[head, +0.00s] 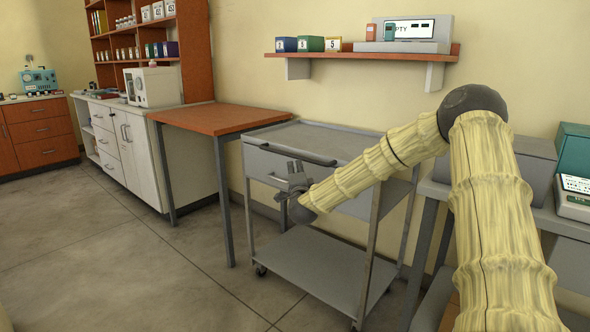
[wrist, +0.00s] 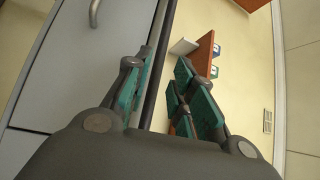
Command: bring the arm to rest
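My arm, in a pale yellow ribbed cover, reaches from the lower right of the head view to its dark elbow, then down to the left. My gripper (head: 296,172) is in front of the grey cart's (head: 330,137) drawer front, tilted upward; I cannot tell from this view whether it touches it. In the wrist view, my gripper (wrist: 166,75) has its teal-padded fingers apart, with nothing held between them. Behind the fingers, the wrist view shows a grey panel with a handle (wrist: 95,14) and a dark bar.
An orange-topped table (head: 222,118) stands left of the cart. A wall shelf (head: 360,56) with several boxes hangs above. A bench with a grey box (head: 535,165) and a teal device (head: 574,150) is on the right. The floor (head: 110,245) at left is clear.

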